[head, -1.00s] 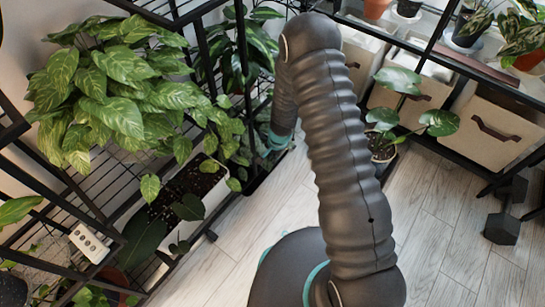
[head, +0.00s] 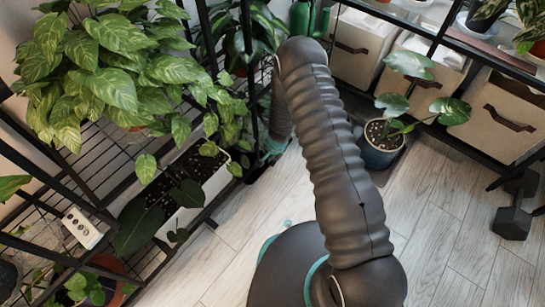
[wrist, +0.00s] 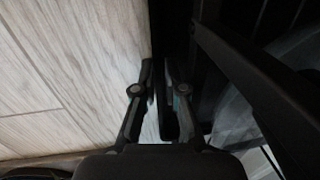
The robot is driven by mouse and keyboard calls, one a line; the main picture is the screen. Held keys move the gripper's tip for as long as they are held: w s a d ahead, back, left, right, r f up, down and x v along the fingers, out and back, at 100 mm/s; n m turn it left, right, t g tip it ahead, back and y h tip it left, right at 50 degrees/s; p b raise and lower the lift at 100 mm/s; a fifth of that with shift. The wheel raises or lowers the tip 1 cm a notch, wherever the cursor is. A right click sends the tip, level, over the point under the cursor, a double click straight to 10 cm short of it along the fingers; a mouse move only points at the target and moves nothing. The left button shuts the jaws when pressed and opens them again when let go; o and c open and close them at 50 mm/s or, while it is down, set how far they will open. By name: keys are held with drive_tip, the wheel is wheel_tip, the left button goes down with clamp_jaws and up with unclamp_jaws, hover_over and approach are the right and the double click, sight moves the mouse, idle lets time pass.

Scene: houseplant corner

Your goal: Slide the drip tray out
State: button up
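My gripper (wrist: 158,70) points down in the wrist view, its fingers a small distance apart. A dark upright edge (wrist: 167,115) shows between the fingers, with a thin light strip of floor to its left. It looks like part of the drip tray, but the view is dark and I cannot make out the whole tray. In the head view my arm hides much of the gripper. Its teal part shows low beside the plant rack, at the right end of the white planter (head: 205,190).
A black wire plant rack (head: 95,150) with leafy plants stands on the left. A potted plant (head: 381,150) stands on the floor right of my arm, before fabric bins (head: 500,115). A dumbbell (head: 512,222) lies at the right. The wooden floor (head: 430,215) between is clear.

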drive_tip(key=shift+f, duration=0.35)
clamp_jaws()
